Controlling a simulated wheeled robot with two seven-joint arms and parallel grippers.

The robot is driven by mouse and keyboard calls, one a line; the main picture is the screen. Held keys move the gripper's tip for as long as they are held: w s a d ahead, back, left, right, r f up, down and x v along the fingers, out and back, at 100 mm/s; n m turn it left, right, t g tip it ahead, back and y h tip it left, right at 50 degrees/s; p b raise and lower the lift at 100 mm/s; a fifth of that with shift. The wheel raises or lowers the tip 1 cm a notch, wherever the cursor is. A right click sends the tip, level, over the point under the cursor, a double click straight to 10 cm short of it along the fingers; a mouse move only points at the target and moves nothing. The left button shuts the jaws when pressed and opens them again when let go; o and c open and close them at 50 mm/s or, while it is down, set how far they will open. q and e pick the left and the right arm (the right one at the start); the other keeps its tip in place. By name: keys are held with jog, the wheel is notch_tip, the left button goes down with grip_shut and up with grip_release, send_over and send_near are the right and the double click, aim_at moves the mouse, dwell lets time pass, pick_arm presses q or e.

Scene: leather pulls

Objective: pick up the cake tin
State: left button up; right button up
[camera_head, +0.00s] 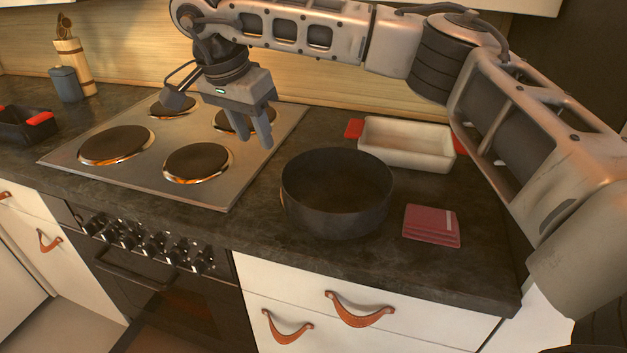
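The cake tin (338,222) is a dark, round, deep tin standing upright on the dark countertop, right of the hob. It looks empty. My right gripper (257,141) hangs fingers-down over the right part of the hob, to the left of and behind the tin. Its two fingers are apart with nothing between them, and it does not touch the tin. My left gripper is not in view.
A white baking dish (408,159) with red grips stands behind and right of the tin. Folded red cloths (431,226) lie close to its right. The hob (225,184) is bare. A black tray (22,128) and a grey canister (66,84) stand far left.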

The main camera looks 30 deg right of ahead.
aim_at(296, 159)
jog(key=d+r+h, duration=0.1)
jog(key=d+r, duration=0.2)
jog(key=x, duration=0.6)
jog(key=w+p+x, duration=0.1)
jog(key=x, duration=0.2)
jog(key=shift+d+f, duration=0.15)
jog(key=shift+d, duration=0.15)
jog(key=shift+d+p+x, duration=0.2)
jog(key=shift+p+x, duration=0.4)
jog(key=shift+x, duration=2.45)
jog(key=shift+s, duration=0.15)
jog(key=shift+c, duration=0.4)
grip_shut()
